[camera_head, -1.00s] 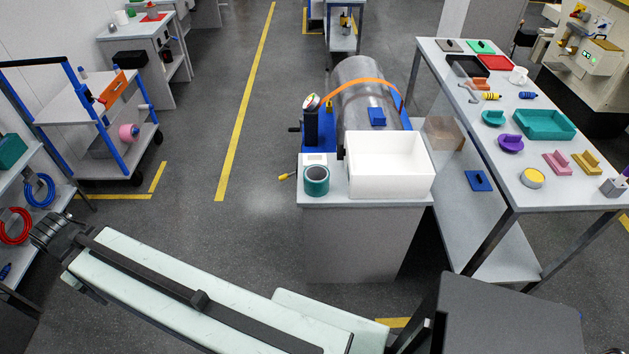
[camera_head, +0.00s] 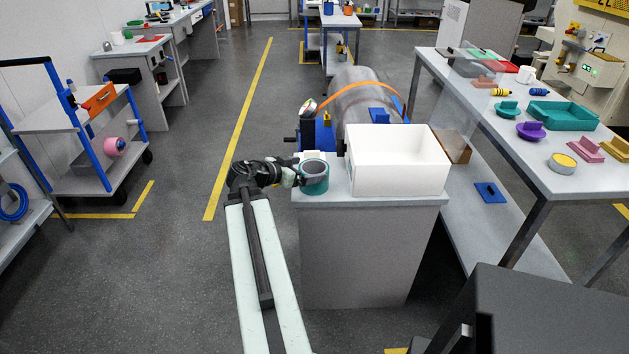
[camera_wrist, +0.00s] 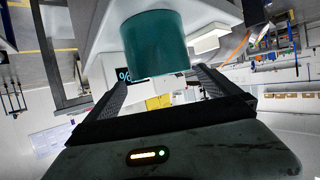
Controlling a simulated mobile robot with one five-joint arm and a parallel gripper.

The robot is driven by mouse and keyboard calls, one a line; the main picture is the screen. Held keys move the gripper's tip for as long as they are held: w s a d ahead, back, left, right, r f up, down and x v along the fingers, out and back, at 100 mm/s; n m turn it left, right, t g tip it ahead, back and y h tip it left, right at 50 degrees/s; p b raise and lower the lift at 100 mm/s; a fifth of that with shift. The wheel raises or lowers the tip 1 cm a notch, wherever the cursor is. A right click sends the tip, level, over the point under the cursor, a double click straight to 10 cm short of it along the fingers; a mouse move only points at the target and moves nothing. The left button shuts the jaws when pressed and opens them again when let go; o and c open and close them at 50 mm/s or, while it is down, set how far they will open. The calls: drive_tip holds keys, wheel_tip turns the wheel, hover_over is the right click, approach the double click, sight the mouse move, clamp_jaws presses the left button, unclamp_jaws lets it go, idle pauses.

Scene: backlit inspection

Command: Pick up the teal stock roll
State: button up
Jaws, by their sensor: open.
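The teal stock roll (camera_head: 316,184) stands upright on the left end of the grey cabinet top (camera_head: 375,205), its hollow top facing up. It fills the upper middle of the wrist view (camera_wrist: 155,42). My gripper (camera_head: 294,176) has reached the roll's left side from the left. In the wrist view my gripper (camera_wrist: 160,78) is open, with one finger toward each side of the roll's near end. I cannot tell whether the fingers touch it, and they hide part of it in the head view.
A white open bin (camera_head: 397,170) stands just right of the roll. A metal drum (camera_head: 362,100) and a dark gauge post (camera_head: 308,130) are close behind. A table (camera_head: 500,140) with coloured parts is at the right.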

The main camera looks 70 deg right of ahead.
sight(322, 166)
drive_tip(key=b+x, duration=0.2)
drive_tip(key=x, duration=0.5)
drive_tip(key=shift+w+d+f, duration=0.1)
drive_tip(key=shift+w+d, duration=0.05)
drive_tip(key=c, duration=1.5)
wheel_tip(322, 166, up, 11)
drive_tip(key=p, duration=1)
drive_tip(key=shift+f, duration=0.25)
